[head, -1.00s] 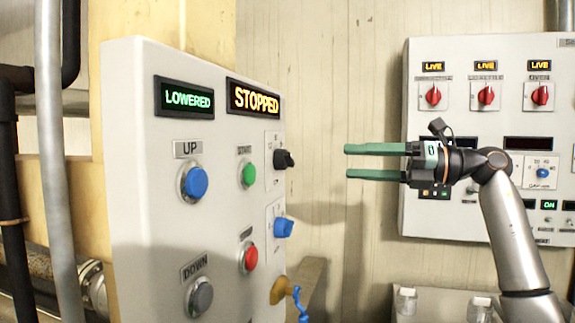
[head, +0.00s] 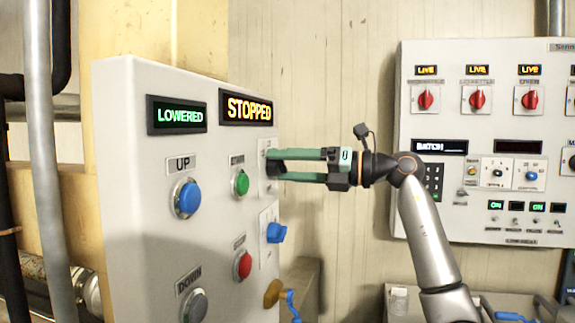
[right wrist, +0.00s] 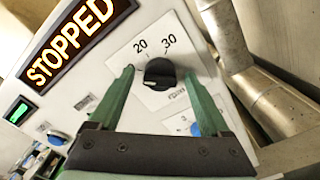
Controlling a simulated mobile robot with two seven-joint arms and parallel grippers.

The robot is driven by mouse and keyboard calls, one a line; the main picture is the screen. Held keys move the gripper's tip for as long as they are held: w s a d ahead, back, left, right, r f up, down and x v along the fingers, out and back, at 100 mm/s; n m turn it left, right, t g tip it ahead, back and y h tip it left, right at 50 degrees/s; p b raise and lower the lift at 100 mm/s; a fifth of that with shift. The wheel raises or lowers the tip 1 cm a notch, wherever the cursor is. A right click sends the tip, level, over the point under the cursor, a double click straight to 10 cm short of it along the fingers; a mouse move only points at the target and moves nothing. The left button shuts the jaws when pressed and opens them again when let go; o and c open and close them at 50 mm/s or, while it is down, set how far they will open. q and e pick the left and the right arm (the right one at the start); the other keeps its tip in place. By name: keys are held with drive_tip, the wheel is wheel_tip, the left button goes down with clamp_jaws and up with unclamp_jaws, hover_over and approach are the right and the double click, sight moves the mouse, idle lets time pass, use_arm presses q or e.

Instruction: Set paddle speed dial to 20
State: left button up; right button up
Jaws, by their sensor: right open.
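The paddle speed dial (right wrist: 160,73) is a black knob on a white plate, with 20 and 30 printed above it in the right wrist view. In the head view the dial (head: 276,168) is partly hidden by my right gripper (head: 268,165). The green fingers are open, one on each side of the knob, with a gap to it in the wrist view. My left gripper is not in view.
The control panel (head: 125,240) carries a lit STOPPED display (head: 248,108), a green button (head: 240,184), a red button (head: 243,265) and a blue knob (head: 276,233) below the dial. Another panel (head: 410,200) with red switches hangs on the back wall.

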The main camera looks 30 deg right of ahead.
clamp_jaws()
idle(0.7)
